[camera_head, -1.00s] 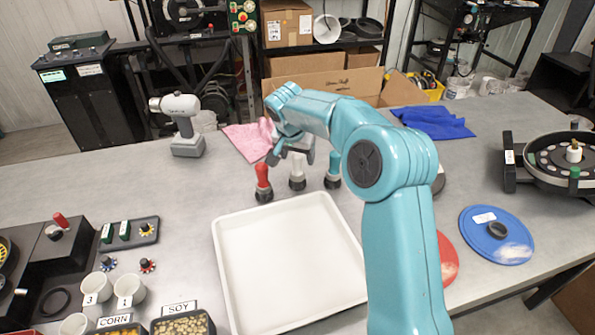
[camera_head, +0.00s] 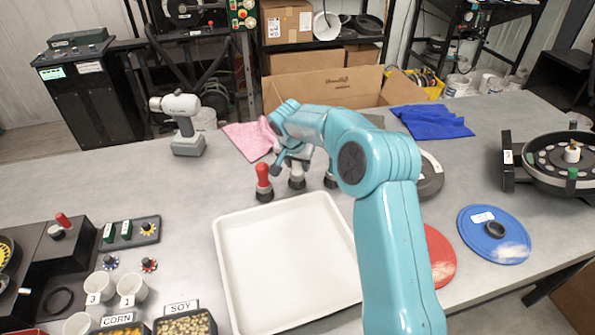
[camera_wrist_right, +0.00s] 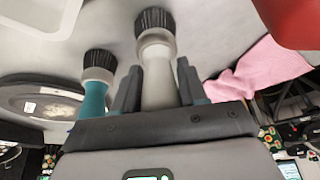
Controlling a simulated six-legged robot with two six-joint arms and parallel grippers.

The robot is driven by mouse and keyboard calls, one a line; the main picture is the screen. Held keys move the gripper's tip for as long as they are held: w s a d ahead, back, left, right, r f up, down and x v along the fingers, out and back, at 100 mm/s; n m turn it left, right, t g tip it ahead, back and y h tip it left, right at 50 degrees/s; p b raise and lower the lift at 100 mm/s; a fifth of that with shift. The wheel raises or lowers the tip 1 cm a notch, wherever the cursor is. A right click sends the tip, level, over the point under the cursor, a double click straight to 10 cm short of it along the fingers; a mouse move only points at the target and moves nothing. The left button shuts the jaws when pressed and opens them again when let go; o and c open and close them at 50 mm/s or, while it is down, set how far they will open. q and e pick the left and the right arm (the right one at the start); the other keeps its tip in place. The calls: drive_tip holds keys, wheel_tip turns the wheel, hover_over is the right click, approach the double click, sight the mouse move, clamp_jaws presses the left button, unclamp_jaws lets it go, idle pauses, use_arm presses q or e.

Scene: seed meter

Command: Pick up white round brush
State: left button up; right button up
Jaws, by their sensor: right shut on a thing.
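The white round brush (camera_head: 297,181) stands bristles down on the grey table, behind the white tray. My right gripper (camera_head: 291,162) is around its pale handle from above. In the right wrist view the white brush (camera_wrist_right: 157,50) shows between the two fingers (camera_wrist_right: 158,78), which are shut on the handle, its dark bristles pointing to the top of the picture. My left gripper is in neither view.
A red brush (camera_head: 263,184) stands close on the left. A teal brush (camera_wrist_right: 94,92) stands on the other side, mostly hidden by my arm in the head view. The empty white tray (camera_head: 222,262) lies in front. A pink cloth (camera_head: 246,140) lies behind.

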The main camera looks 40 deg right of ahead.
drive_tip(key=shift+w+r, duration=0.1)
drive_tip(key=shift+r, duration=0.45)
wheel_tip(320, 180, up, 11)
drive_tip(key=shift+f, duration=0.1)
wheel_tip(320, 180, up, 8)
drive_tip(key=p, duration=0.2)
drive_tip(key=shift+p, duration=0.35)
drive_tip(key=o, duration=0.5)
drive_tip(key=shift+c, duration=0.2)
drive_tip(key=c, duration=0.4)
